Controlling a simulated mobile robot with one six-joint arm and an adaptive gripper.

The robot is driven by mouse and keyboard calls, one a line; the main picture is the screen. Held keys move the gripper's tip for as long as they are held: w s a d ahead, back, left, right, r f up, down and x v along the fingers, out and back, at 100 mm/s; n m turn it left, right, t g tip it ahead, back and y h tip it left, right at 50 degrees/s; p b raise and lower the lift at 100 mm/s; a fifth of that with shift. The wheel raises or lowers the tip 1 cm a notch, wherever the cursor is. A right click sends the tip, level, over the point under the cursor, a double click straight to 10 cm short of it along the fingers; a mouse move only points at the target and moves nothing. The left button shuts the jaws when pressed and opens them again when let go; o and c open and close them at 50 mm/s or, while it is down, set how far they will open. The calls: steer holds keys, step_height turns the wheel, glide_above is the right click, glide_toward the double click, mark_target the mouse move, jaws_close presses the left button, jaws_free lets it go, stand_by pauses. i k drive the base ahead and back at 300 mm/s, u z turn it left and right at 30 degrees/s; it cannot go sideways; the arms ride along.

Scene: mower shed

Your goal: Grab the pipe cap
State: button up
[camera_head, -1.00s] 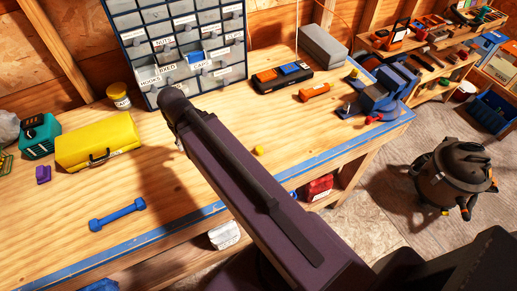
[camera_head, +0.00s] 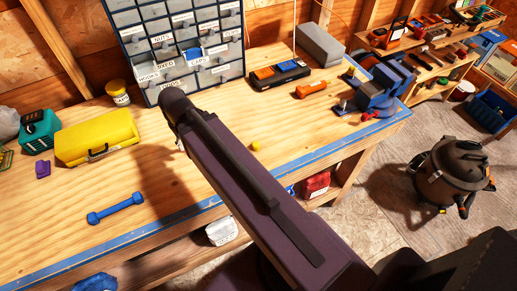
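A small round yellow piece (camera_head: 255,146) lies on the workbench just right of my arm. It may be the pipe cap, but it is too small to tell. A small drawer with a blue front or blue content and a label that seems to read "CAPS" (camera_head: 197,58) is in the grey drawer cabinet (camera_head: 128,18). My arm reaches up across the middle of the picture and hides part of the bench and the cabinet's lower edge. My gripper's fingers are not visible.
The wooden workbench (camera_head: 60,225) holds a yellow toolbox (camera_head: 97,140), a blue dumbbell (camera_head: 116,209), a teal box (camera_head: 40,131), a yellow-lidded jar (camera_head: 118,93), an orange cylinder (camera_head: 311,89) and a blue vise (camera_head: 375,98). A dark shop vacuum (camera_head: 452,172) stands on the floor at right.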

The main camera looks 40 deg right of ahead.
mark_target(256, 147)
steer(key=k, duration=1.6)
steer(key=z, duration=0.45)
steer(key=i, duration=0.8)
steer(key=u, duration=0.05)
